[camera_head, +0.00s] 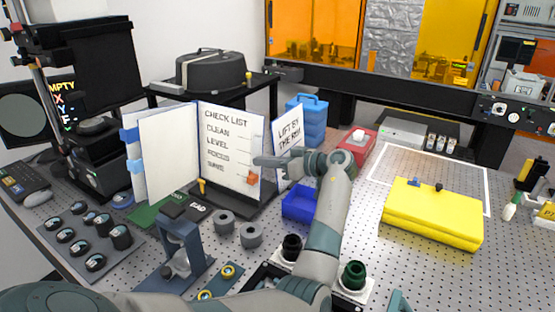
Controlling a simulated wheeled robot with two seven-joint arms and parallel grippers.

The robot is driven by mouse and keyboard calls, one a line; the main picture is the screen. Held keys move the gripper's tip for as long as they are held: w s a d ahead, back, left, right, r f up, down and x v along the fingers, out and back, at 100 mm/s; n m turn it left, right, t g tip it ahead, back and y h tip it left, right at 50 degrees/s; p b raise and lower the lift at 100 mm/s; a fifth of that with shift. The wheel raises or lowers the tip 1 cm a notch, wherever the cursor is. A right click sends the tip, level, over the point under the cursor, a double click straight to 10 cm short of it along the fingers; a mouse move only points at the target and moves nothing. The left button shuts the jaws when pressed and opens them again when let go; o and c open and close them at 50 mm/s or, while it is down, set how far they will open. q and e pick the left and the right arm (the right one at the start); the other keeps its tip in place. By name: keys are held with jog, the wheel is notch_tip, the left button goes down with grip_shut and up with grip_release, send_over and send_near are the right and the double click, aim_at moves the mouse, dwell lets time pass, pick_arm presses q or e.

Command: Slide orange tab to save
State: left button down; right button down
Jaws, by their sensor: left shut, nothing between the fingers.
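A white checklist board (227,150) stands upright on the table, left of centre. It reads CHECK LIST, CLEAN, LEVEL, FOCUS and a last line like SAVE. The orange tab (253,178) sits at the lower right of the board, around the height of the last line. My right gripper is not clearly visible.
A panel reading LIFT BY THE RIM (289,139) stands behind my gripper. A blue bin (299,204) and grey rings (224,222) are nearby. A yellow case (433,214) lies at right. Lens holders (97,262) fill the left front.

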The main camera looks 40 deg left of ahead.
aim_at(254, 181)
pick_arm(q)
jog(key=shift+s+a+f, duration=0.1)
jog(key=shift+a+f, duration=0.1)
jog(key=shift+f, duration=0.5)
jog(key=shift+s+a+f, duration=0.15)
jog(key=shift+a+f, duration=0.1)
jog(key=shift+f, duration=0.5)
jog(key=shift+s+a+f, duration=0.1)
jog(key=shift+a+f, duration=0.1)
jog(key=shift+f, duration=0.5)
jog(key=f+b, duration=0.1)
jog(key=b, duration=0.1)
jog(key=f+b, duration=0.1)
jog(key=b, duration=0.1)
jog(key=shift+s+f, duration=0.2)
jog(key=shift+f, duration=0.15)
jog(key=shift+d, duration=0.1)
